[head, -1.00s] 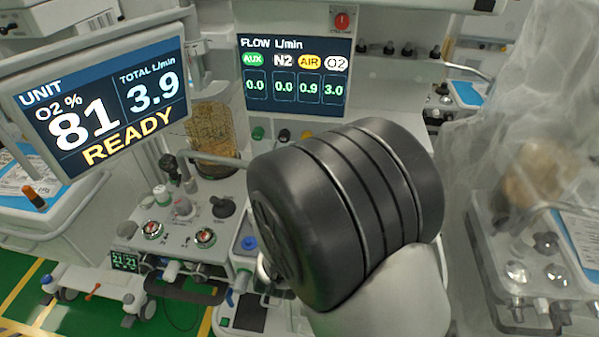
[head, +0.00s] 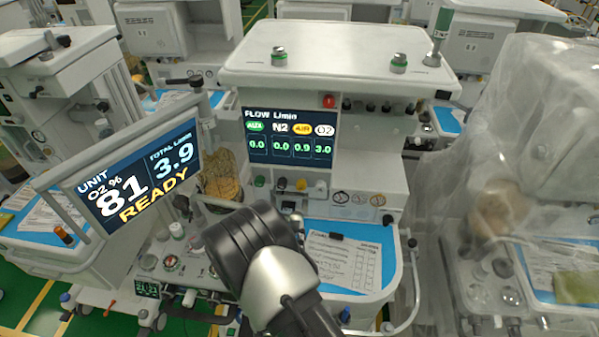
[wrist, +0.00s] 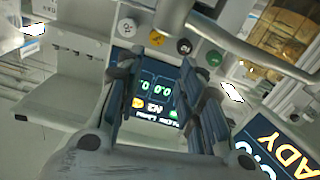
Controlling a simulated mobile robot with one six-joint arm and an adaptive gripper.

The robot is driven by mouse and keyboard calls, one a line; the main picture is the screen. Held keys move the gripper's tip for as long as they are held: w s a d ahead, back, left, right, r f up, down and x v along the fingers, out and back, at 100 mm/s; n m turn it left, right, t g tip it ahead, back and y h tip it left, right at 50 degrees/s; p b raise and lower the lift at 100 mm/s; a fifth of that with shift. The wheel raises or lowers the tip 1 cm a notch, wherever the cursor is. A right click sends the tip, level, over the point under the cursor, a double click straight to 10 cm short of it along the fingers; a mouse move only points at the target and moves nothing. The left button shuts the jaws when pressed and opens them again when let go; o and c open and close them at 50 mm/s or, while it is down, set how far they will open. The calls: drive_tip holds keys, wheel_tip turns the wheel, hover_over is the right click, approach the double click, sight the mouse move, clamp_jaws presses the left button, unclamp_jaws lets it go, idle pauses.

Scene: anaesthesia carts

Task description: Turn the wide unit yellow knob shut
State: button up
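The yellow knob (head: 301,184) sits in the row under the flow display (head: 290,137) of the wide unit. In the wrist view the yellow knob (wrist: 156,38) lies just beyond my fingertips, between white and black knobs. My gripper (wrist: 157,66) is open and empty, its fingers well apart with the display showing between them. I see no contact with the knob. In the head view my gripper is hidden behind my dark arm link. The display reads AIR 0.9 and O2 3.0; the unit screen (head: 142,175) reads 81, 3.9, READY.
Green (wrist: 214,58), black (wrist: 184,46) and white (wrist: 126,27) knobs stand close beside the yellow one. A pale bar (wrist: 245,45) crosses near the right finger. A blue worktop with a paper (head: 342,262) lies below. A plastic-draped cart (head: 520,150) stands at right.

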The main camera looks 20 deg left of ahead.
drive_tip(key=s+d+p, duration=0.1)
drive_tip(key=s+p, duration=0.1)
drive_tip(key=p, duration=0.1)
approach(301, 188)
drive_tip(key=shift+n, duration=0.4)
drive_tip(key=b+x, duration=0.1)
drive_tip(key=x, duration=0.7)
drive_tip(key=shift+w+f, duration=0.1)
drive_tip(key=shift+w, duration=0.15)
drive_tip(key=shift+a, duration=0.1)
drive_tip(key=c, duration=0.8)
drive_tip(key=m+b, duration=0.2)
drive_tip(key=b, duration=0.1)
drive_tip(key=shift+f+m, duration=0.2)
drive_tip(key=shift+m, duration=0.1)
drive_tip(key=shift+r+m+b, duration=0.25)
drive_tip(key=shift+m+b, duration=0.45)
drive_tip(key=shift+m, duration=0.3)
